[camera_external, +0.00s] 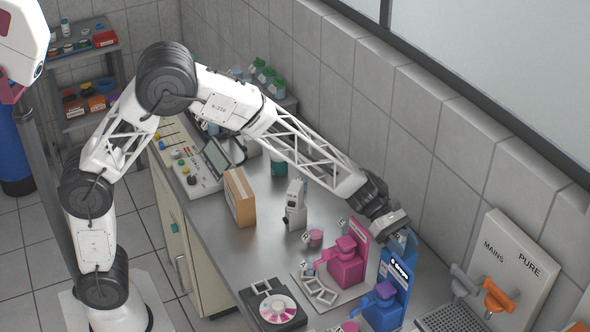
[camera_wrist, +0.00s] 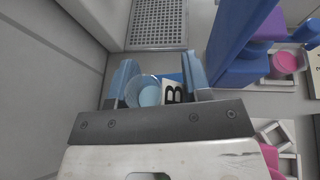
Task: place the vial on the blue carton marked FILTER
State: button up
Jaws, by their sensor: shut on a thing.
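My gripper (camera_external: 402,240) is at the right, low beside the tall blue stand (camera_external: 398,275) and close to the wall. In the wrist view its two blue fingers (camera_wrist: 160,88) are shut on the vial (camera_wrist: 145,92), a small round piece with a pale blue top and a white label reading B. In the external view the fingers hide the vial. A blue patch shows behind the vial between the fingers; I cannot tell what it belongs to. I cannot make out a blue carton marked FILTER in either view.
A pink stand (camera_external: 348,262) stands left of the blue one. A brown box (camera_external: 239,197) and a grey-white instrument (camera_external: 295,205) are farther back on the bench. A round pink-and-white dish (camera_external: 279,308) is in front. A MAINS/PURE tap panel (camera_external: 510,262) and drain grate (camera_wrist: 158,22) are to the right.

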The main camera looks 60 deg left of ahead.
jog(key=shift+f, duration=0.2)
jog(key=o, duration=0.9)
jog(key=shift+r, duration=0.1)
jog(key=shift+r, duration=0.15)
jog(key=v, duration=1.2)
jog(key=shift+s, duration=0.1)
